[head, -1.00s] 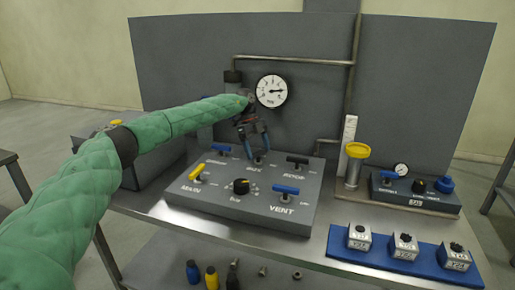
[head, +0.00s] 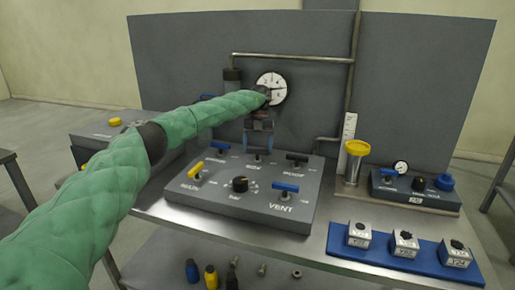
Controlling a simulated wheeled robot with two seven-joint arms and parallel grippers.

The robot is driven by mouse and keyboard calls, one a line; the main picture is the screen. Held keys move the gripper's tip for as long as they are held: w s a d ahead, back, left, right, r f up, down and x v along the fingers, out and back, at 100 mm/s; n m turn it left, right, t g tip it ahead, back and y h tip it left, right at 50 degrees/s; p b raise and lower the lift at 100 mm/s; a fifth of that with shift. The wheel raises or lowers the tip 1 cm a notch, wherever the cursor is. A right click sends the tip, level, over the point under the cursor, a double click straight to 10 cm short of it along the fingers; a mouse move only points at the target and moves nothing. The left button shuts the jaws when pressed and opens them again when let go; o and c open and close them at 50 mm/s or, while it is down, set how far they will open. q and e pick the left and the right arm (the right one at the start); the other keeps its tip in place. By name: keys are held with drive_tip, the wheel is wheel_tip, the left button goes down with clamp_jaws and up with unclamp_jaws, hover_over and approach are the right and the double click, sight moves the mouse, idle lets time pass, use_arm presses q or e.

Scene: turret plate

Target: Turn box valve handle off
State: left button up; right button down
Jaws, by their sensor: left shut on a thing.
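The grey valve panel (head: 225,206) lies on the metal table and carries several small lever handles. The box valve stands at the middle of its back row, above a label that is hard to read at this size. My left gripper (head: 259,150) comes down on that valve from above and is shut on its handle. The fingers hide most of the handle, so its exact angle is unclear. My right gripper is not in view.
Close by on the panel are a yellow handle (head: 196,170), a blue VENT handle (head: 285,187), a black back-right handle (head: 297,157) and a black knob (head: 240,184). A gauge (head: 272,84) is behind my wrist.

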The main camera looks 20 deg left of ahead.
use_arm(q)
drive_tip(key=shift+m+y, duration=0.4)
drive_tip(key=shift+m, duration=0.5)
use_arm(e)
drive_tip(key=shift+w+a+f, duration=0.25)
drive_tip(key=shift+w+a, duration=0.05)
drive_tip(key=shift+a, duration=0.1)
use_arm(q)
drive_tip(key=shift+m, duration=0.3)
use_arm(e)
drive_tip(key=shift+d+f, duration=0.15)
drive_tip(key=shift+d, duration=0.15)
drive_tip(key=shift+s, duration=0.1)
